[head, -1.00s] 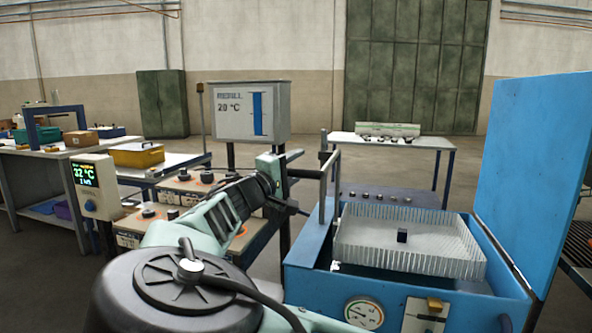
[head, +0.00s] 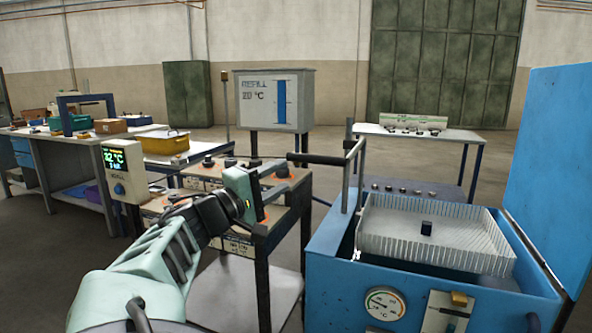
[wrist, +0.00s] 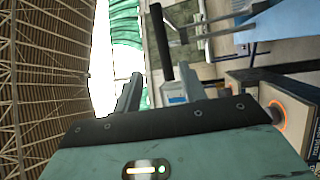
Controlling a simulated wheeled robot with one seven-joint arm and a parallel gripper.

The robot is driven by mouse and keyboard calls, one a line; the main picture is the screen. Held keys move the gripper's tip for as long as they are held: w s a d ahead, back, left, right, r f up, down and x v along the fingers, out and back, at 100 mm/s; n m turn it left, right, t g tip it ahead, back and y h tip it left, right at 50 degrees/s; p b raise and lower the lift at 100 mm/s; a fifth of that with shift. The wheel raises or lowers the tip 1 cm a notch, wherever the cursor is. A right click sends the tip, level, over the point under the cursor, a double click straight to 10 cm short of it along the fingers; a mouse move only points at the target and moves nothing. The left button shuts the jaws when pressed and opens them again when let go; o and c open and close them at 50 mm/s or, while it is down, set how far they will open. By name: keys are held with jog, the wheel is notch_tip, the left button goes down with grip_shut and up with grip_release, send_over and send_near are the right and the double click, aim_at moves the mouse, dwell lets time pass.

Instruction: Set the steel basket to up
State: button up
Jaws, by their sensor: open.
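The steel basket (head: 440,246) is a pale ribbed tray near the rim of the blue tank (head: 345,290), with a small dark block (head: 427,228) in it. A grey frame (head: 348,185) rises at its left end and carries a black handle bar (head: 315,158) pointing left. My gripper (head: 284,179) is open and empty, left of the frame and near the bar's free end in the head view. In the wrist view the bar (wrist: 161,42) appears beyond and between my open fingers (wrist: 160,92), apparently without contact. The basket's underside is hidden.
The tank's blue lid (head: 552,170) stands open at right. A gauge (head: 384,303) is on its front. A bench with dark knobs (head: 209,162) lies behind my arm. A refill display (head: 273,101) and a table (head: 430,136) stand behind.

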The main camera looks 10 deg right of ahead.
jog(key=shift+v, duration=1.6)
jog(key=d+f+g+y+p, duration=0.2)
jog(key=d+f+g+y, duration=0.15)
jog(key=d+f, duration=0.4)
jog(key=s+d+f+g+y+p, duration=0.3)
jog(key=s+d+f+g+y, duration=0.25)
jog(key=s+f, duration=0.2)
jog(key=s+a+r+y+p, duration=0.1)
jog(key=s+a+r+y, duration=0.1)
jog(key=s, duration=0.6)
jog(key=s+a+r+n+g+y+p, duration=0.1)
jog(key=s+r+y, duration=0.3)
jog(key=s, duration=0.5)
jog(key=s+a+r+n+y+p, duration=0.1)
jog(key=s+a+r+y+p, duration=0.2)
jog(key=s+r, duration=0.3)
jog(key=s+a, duration=0.1)
jog(key=s, duration=0.2)
